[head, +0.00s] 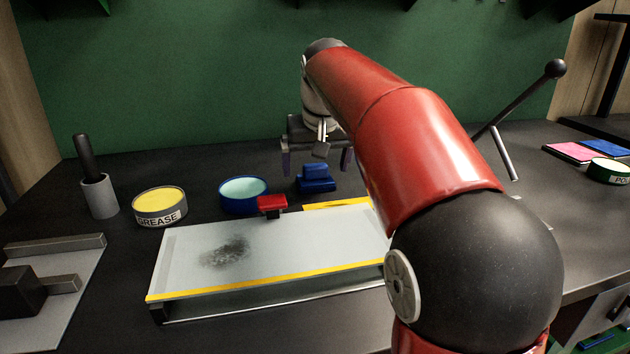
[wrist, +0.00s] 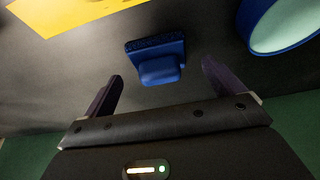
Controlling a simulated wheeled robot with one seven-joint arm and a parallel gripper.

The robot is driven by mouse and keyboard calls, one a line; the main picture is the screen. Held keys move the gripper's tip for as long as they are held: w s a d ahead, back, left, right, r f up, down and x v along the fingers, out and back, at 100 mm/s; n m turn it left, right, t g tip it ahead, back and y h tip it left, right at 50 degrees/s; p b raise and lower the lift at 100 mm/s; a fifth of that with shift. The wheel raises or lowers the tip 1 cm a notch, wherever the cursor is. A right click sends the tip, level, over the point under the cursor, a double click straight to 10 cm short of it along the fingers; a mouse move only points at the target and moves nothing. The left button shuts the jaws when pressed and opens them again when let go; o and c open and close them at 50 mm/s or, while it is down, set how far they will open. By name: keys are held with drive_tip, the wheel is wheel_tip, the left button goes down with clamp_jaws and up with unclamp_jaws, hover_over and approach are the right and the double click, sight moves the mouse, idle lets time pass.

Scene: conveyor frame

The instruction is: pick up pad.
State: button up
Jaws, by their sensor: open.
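The pad looks to be the blue block with a raised grip (head: 316,178), lying on the dark table behind the conveyor frame in the head view. In the wrist view the blue pad (wrist: 157,60) sits just beyond and between my fingertips, not touched by them. My gripper (head: 318,162) is open and empty, pointing down above and around the pad's far side in the head view. Its two dark fingers show in the wrist view (wrist: 161,83), spread wider than the pad. Part of my wrist is hidden behind my red arm.
A pale conveyor frame (head: 310,240) with yellow edges and a dark smudge stands in front, a red block (head: 272,205) at its back edge. A blue tin (head: 244,193) stands left of the pad, a grease tin (head: 160,206) farther left. A green wall rises behind.

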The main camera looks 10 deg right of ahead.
sight(315, 164)
drive_tip(key=shift+x, duration=1.2)
drive_tip(key=c, duration=1.1)
drive_tip(key=shift+o, duration=0.2)
drive_tip(key=shift+r, duration=0.15)
wheel_tip(315, 164, up, 10)
drive_tip(key=p, duration=0.2)
drive_tip(key=shift+p, duration=0.3)
